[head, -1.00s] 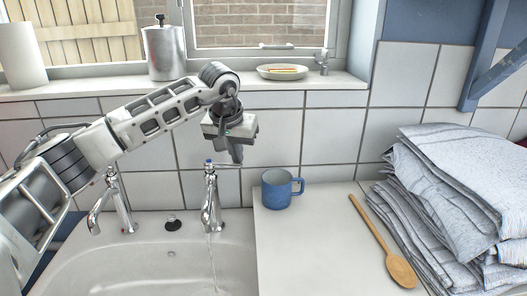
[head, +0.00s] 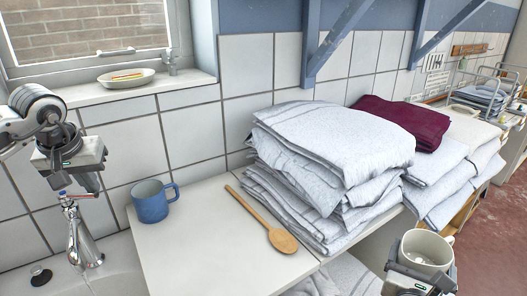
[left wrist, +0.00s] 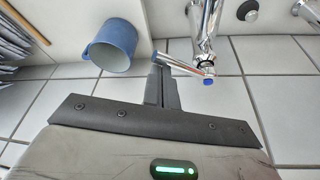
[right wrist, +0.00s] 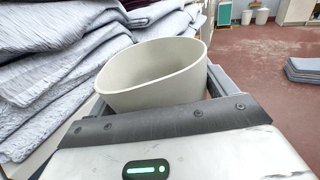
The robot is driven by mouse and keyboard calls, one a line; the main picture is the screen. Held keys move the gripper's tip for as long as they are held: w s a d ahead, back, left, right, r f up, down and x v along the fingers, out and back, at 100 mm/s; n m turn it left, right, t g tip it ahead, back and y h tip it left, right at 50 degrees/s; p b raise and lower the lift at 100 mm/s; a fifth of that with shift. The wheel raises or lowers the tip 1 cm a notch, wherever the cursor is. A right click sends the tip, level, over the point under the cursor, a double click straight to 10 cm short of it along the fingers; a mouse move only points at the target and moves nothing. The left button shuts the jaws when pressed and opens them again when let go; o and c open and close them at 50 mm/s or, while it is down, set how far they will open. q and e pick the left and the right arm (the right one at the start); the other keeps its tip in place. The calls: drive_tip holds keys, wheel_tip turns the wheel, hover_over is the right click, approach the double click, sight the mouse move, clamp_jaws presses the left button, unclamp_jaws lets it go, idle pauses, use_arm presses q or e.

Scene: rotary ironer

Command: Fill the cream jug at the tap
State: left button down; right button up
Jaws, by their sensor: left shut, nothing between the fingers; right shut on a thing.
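The cream jug (head: 427,248) is in my right gripper (head: 419,277) at the lower right of the head view. In the right wrist view the jug (right wrist: 155,78) shows its wide open rim, tilted in the picture; its bottom is hidden. The chrome tap (head: 80,238) stands at the sink on the left. My left gripper (head: 89,183) is shut and empty, just above and beside the tap's lever. In the left wrist view its fingers are close to the blue-ended lever (left wrist: 186,66); I cannot tell whether they touch. Running water is not clearly visible now.
A blue mug (head: 152,201) and a wooden spoon (head: 262,222) lie on the white worktop (head: 205,250) right of the sink (head: 117,268). Stacks of folded grey linen (head: 330,150) stand between the tap and the jug. A dish (head: 126,78) sits on the windowsill.

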sight(63, 199)
drive_tip(key=shift+f+b, duration=0.25)
drive_tip(key=shift+b, duration=0.1)
use_arm(q)
drive_tip(key=s, duration=0.1)
drive_tip(key=s+a, duration=0.1)
drive_tip(key=s, duration=0.1)
drive_tip(key=s+a, duration=0.1)
drive_tip(key=s, duration=0.1)
drive_tip(key=shift+s+a, duration=0.2)
drive_tip(key=shift+a+f, duration=0.1)
drive_tip(key=shift+a, duration=0.05)
use_arm(e)
drive_tip(key=shift+f, duration=0.1)
idle(0.4)
